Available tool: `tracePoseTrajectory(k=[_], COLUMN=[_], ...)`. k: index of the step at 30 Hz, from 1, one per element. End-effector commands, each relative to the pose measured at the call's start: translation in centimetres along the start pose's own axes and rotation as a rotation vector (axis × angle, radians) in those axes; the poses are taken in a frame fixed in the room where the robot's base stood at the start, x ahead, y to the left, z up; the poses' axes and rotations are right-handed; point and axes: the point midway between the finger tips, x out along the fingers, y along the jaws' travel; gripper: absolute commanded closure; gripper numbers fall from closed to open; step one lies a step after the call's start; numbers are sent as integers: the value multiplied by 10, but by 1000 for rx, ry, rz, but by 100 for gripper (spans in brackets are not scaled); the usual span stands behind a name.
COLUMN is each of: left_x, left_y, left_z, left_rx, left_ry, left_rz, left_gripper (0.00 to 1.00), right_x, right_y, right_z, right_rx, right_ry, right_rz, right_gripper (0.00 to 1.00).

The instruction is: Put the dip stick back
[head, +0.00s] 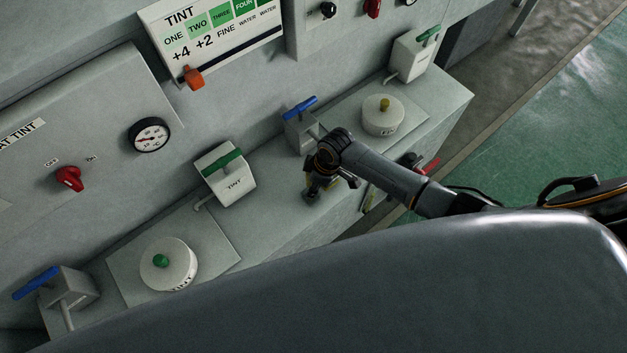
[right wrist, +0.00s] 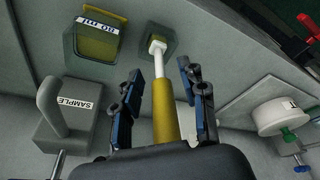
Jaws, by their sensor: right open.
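The dip stick (right wrist: 160,105), with a yellow handle and a white upper end, shows in the right wrist view. Its white end meets a square framed opening (right wrist: 168,36) in the grey surface; how far it goes in I cannot tell. My right gripper (right wrist: 161,85) is open, with its dark blue fingers on either side of the yellow handle and gaps visible. In the head view, my right gripper (head: 325,190) is at the front edge of the grey counter, and the stick is mostly hidden there. My left gripper is not in view.
A yellow window (right wrist: 97,43) marked 80 ml and a grey SAMPLE block (right wrist: 66,122) are beside the stick. A red handle (head: 431,165) sticks out right.

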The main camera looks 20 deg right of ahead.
Motion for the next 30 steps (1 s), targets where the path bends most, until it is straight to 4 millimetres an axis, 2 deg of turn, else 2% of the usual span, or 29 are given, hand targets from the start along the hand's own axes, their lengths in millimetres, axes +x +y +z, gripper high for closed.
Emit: tracePoseTrajectory(k=[5,18,24,30], left_x=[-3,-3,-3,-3], left_y=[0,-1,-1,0], left_z=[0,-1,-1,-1], left_rx=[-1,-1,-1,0], left_ry=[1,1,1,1], left_rz=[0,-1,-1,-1], left_gripper=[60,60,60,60], right_x=[-15,-102,-121,-124], right_y=[1,1,0,0], right_z=[-1,-1,-1,-1], right_rx=[-1,-2,0,0], right_ry=[1,0,1,0], right_rz=[2,3,1,0], right_gripper=[58,58,58,58])
